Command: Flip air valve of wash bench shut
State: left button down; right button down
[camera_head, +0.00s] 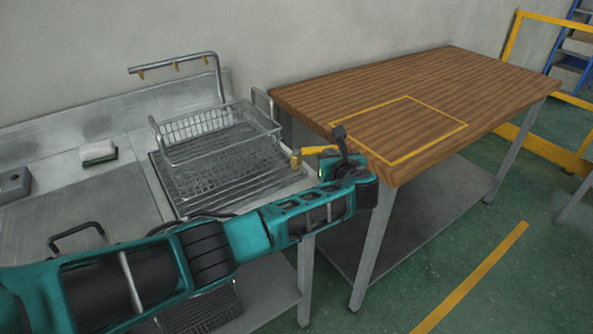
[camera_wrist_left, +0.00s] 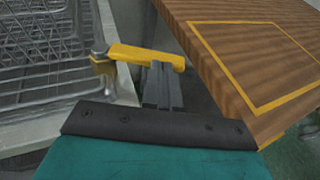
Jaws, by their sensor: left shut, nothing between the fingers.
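The air valve is a yellow lever handle (camera_wrist_left: 145,56) on a brass-coloured body (camera_wrist_left: 100,66) at the right front edge of the wash bench (camera_head: 183,194). In the head view the yellow handle (camera_head: 318,150) points right, toward the wooden table. My left gripper (camera_wrist_left: 162,84) is shut and empty. In the left wrist view its fingertips are at the outer part of the handle and overlap it; I cannot tell whether they touch. In the head view the gripper (camera_head: 340,136) stands at the handle's right end. My right gripper is not in view.
A wire basket (camera_head: 220,135) sits on the bench's grating. A pipe with nozzles (camera_head: 180,60) stands behind it. A wooden table (camera_head: 400,100) with a yellow marked square is close to the right of my left gripper. A sponge (camera_head: 98,152) lies on the bench at left.

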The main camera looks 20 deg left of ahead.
pick_arm(q)
jog(key=shift+w+a+n+y+b, duration=0.25)
jog(key=shift+w+b, duration=0.2)
jog(key=shift+w, duration=0.5)
jog(key=shift+w+a+n+y+b, duration=0.2)
jog(key=shift+w+b, duration=0.25)
jog(key=shift+w, duration=0.5)
jog(key=shift+w+r, duration=0.1)
